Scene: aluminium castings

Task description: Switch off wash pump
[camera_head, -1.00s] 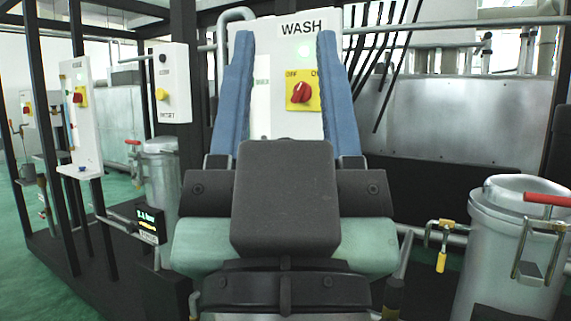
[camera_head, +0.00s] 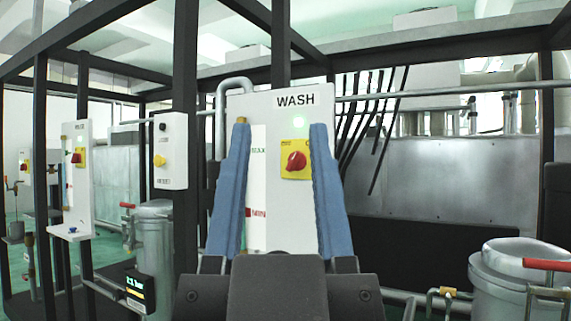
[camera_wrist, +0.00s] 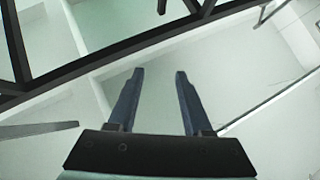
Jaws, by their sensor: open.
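The white WASH panel (camera_head: 268,213) stands upright ahead of me in the head view. The plate's labels are too small or covered to read fully. My gripper (camera_head: 280,128) is open and empty, its two blue fingers pointing up in front of the panel. The knob appears between the fingers, near the right one; the gap in depth is hard to tell. In the wrist view, my gripper (camera_wrist: 159,72) faces the ceiling and frame beams, with no panel visible.
A metal canister with a red-handled clamp (camera_head: 505,285) stands at lower right. Another canister (camera_head: 154,240) and a pressure display (camera_head: 136,292) stand left. Dark frame posts (camera_head: 186,130) and a white box with a yellow knob (camera_head: 170,151) are left of the panel.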

